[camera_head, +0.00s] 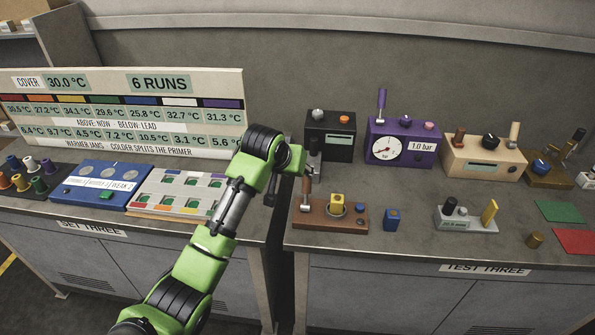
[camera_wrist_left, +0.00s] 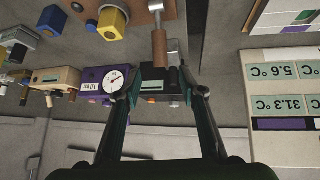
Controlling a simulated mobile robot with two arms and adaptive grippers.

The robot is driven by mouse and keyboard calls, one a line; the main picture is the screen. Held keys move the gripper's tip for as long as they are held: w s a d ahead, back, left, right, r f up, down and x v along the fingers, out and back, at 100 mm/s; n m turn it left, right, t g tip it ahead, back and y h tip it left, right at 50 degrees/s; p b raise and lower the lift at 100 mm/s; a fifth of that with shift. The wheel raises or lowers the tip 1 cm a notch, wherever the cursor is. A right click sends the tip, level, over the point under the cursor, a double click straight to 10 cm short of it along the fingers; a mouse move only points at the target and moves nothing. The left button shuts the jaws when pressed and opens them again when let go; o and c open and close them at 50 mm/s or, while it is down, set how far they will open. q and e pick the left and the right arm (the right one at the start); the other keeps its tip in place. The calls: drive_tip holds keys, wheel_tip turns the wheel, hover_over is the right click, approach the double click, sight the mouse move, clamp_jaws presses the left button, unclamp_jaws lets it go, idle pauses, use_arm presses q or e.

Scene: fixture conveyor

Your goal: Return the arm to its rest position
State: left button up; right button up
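My left arm is green and black and reaches up from the bottom of the head view. Its gripper (camera_head: 296,175) is over the gap between the two benches, by the brown fixture (camera_head: 336,219) with its upright lever and wooden handle. In the left wrist view, which is upside down, the gripper's fingers (camera_wrist_left: 166,88) are spread with nothing held. The wooden handle (camera_wrist_left: 160,47) shows beyond the fingertips, with the black box (camera_wrist_left: 152,84) in line with the opening. Whether a finger touches the handle cannot be told. My right gripper is not in view.
Right bench: a black box (camera_head: 330,130), a purple gauge box (camera_head: 401,143), a beige box (camera_head: 483,159), a blue block (camera_head: 391,220) and a grey holder (camera_head: 466,220). Left bench: a blue panel (camera_head: 98,182), a slotted tray (camera_head: 178,193), spools and a chart board (camera_head: 120,110).

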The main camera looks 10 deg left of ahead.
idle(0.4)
use_arm(q)
drive_tip(key=s+a+f+g, duration=0.1)
drive_tip(key=s+a+f, duration=0.2)
drive_tip(key=s+f, duration=0.7)
drive_tip(key=s+a+f+g+y, duration=0.1)
drive_tip(key=s+a+f, duration=0.15)
drive_tip(key=s, duration=0.85)
drive_tip(key=s+a+f+g, duration=0.15)
drive_tip(key=s+a, duration=0.25)
drive_tip(key=s, duration=0.7)
drive_tip(key=s+a+f+g+y, duration=0.1)
drive_tip(key=s+a+f, duration=0.15)
drive_tip(key=s, duration=0.85)
drive_tip(key=s+f+b, duration=0.2)
drive_tip(key=f, duration=1.3)
drive_tip(key=s+f+b, duration=0.1)
drive_tip(key=s+f, duration=0.1)
drive_tip(key=f, duration=1.4)
drive_tip(key=s+a+f+g+b, duration=0.1)
drive_tip(key=s+f, duration=0.7)
drive_tip(key=s+a+f+g+b, duration=0.1)
drive_tip(key=s+a+f, duration=0.1)
drive_tip(key=s+f, duration=0.5)
drive_tip(key=shift+s+a+f+m, duration=0.25)
drive_tip(key=shift+s+f+m, duration=0.15)
drive_tip(key=shift+f, duration=0.2)
